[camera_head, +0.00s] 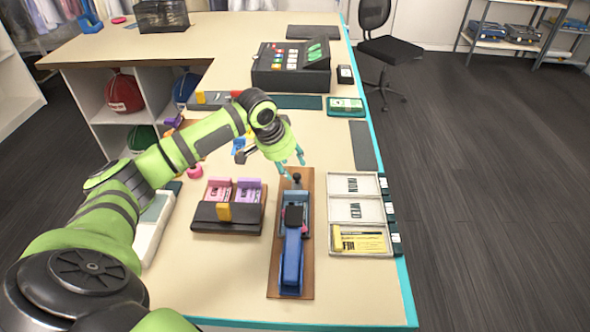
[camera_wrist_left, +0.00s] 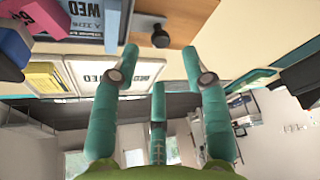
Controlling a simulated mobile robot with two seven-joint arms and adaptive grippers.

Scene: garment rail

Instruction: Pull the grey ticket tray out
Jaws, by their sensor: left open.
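A blue press (camera_head: 291,262) stands on a brown wooden board (camera_head: 275,285). What looks like the grey ticket tray (camera_head: 296,198) sits at the board's far end, partly under the press's dark head, with a black knob (camera_head: 297,178) at its far edge. In the left wrist view, the knob (camera_wrist_left: 160,38) stands beyond the fingertips, beside a printed ticket (camera_wrist_left: 86,16). My left gripper (camera_head: 291,164) is open and empty, its teal fingers just above and beyond the knob, apart from it. It also shows in the left wrist view (camera_wrist_left: 160,62). My right gripper is not in view.
A dark box (camera_head: 228,217) with pink and purple tickets stands left of the board. A white sorting tray (camera_head: 361,248) with a yellow ticket lies to the right. A dark mat (camera_head: 363,146) and a black cash register (camera_head: 290,79) lie farther back. Bare tabletop surrounds the board's far end.

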